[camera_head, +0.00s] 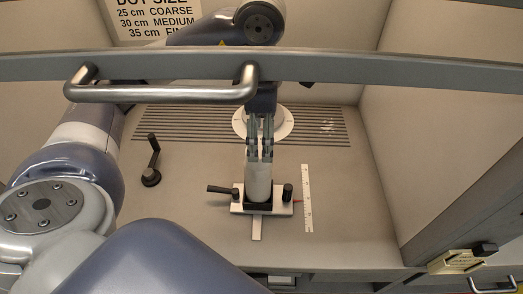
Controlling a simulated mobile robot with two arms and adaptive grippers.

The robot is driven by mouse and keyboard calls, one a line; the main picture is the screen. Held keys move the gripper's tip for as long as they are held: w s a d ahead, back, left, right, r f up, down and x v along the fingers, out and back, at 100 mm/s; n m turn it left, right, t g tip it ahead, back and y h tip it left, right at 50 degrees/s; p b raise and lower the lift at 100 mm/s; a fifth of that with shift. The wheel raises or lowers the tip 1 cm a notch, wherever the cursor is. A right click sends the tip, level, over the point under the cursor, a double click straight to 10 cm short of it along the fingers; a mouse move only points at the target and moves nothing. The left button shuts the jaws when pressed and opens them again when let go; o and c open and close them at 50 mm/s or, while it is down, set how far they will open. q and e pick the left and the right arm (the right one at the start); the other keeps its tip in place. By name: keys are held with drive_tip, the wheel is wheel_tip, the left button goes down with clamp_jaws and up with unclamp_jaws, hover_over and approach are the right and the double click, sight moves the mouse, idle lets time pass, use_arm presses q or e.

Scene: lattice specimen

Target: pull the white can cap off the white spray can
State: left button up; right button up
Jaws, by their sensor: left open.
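The white spray can (258,190) stands upright in a small white clamp fixture (237,209) with a black side lever and a black knob. My left gripper (260,158) points down directly over the can, with its dark fingertips at the can's top. The jaws are open. The white can cap is at or between the fingertips and cannot be clearly told from the can body. I cannot tell whether the fingers touch it. My right gripper is not in view.
A metal sash bar with a handle (160,94) crosses the front above the booth floor. A black crank (151,162) stands left, a white ruler (308,198) lies right of the fixture, and a white disc (285,124) lies behind on the slotted floor. Side walls bound the booth.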

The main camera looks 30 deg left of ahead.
sight(261, 150)
use_arm(q)
wheel_tip(261, 150, down, 4)
drive_tip(key=shift+d+r+p, duration=0.1)
drive_tip(key=shift+p, duration=0.3)
drive_tip(key=shift+f, duration=0.85)
drive_tip(key=c, duration=0.9)
drive_tip(key=shift+c, duration=1.1)
drive_tip(key=shift+o, duration=0.7)
drive_tip(key=shift+c, duration=0.6)
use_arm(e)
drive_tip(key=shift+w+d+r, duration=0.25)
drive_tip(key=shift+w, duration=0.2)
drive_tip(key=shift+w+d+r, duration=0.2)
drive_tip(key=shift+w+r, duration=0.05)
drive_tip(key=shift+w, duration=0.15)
